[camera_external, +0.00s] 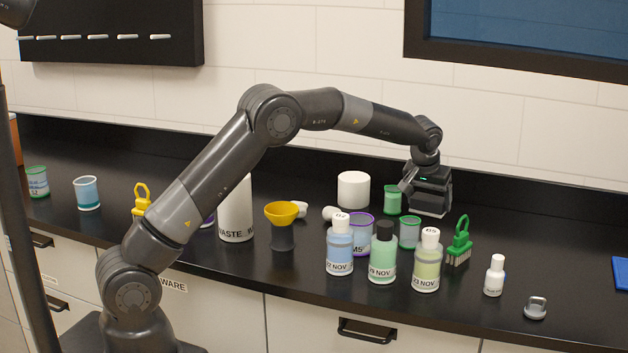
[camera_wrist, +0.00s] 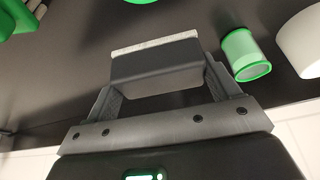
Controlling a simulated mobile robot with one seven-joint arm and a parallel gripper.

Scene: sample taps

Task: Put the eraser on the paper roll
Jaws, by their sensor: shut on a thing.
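The eraser (camera_wrist: 155,68) is a dark grey block with a pale strip along one long edge. In the wrist view it sits between the two fingers of my gripper (camera_wrist: 160,80), which is shut on it. In the outside view my gripper (camera_external: 429,193) points down low over the back of the counter, and the eraser is hard to make out against it. I cannot tell whether the eraser touches the counter. The paper roll (camera_external: 353,190) is a short white cylinder standing upright to the left of my gripper, apart from it. A white cylinder at the wrist view's right edge looks like the same roll (camera_wrist: 304,45).
A green cup (camera_external: 392,200) stands between the roll and my gripper; it also shows in the wrist view (camera_wrist: 244,54). Several bottles, a purple-rimmed cup (camera_external: 360,232) and a green brush (camera_external: 460,240) stand in front. The back wall is close behind. The counter's right side is clearer.

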